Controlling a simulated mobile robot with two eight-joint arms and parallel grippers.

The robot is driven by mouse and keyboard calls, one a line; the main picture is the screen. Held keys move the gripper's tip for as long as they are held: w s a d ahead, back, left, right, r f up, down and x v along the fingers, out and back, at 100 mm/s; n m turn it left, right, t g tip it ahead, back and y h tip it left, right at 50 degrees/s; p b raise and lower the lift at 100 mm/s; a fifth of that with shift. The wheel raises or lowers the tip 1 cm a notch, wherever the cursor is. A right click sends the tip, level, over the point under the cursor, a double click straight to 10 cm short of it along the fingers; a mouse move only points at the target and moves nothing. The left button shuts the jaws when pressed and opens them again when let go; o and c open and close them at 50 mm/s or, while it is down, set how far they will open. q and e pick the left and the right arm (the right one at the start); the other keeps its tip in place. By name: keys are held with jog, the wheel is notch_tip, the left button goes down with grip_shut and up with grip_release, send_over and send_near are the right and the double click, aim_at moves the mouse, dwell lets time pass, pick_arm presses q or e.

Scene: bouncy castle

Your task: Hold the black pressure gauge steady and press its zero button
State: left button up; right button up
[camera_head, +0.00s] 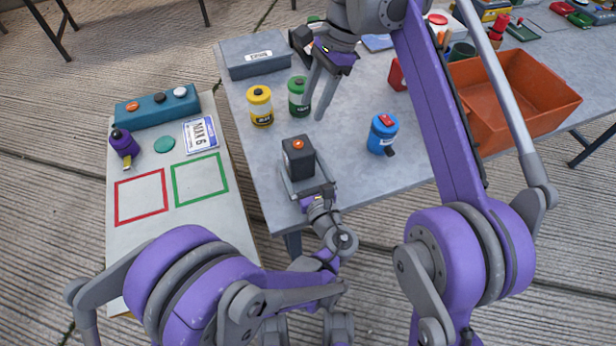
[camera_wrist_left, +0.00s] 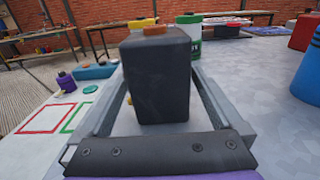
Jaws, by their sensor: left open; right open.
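The black pressure gauge (camera_head: 299,160) is a dark upright block with an orange button (camera_head: 298,145) on top, standing near the table's front edge. In the left wrist view, the gauge (camera_wrist_left: 158,80) fills the middle. My left gripper (camera_head: 304,174) is open, with one finger on either side of the gauge. Gaps show between the fingers and its sides, so it is not clamped. The orange button also shows at the top in that view (camera_wrist_left: 156,31). My right gripper (camera_head: 319,104) is open and empty, above and behind the gauge, with its fingers pointing down.
Yellow (camera_head: 260,106) and green (camera_head: 299,97) canisters stand behind the gauge; a blue one (camera_head: 382,134) stands right. A grey box (camera_head: 255,58) and an orange bin (camera_head: 520,100) are farther off. A lower board (camera_head: 135,235) with red and green squares lies left.

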pick_arm(q)
jog(key=shift+x, duration=0.85)
jog(key=shift+c, duration=0.3)
grip_shut()
pick_arm(e)
jog(key=shift+c, duration=0.2)
grip_shut()
dwell(0.9)
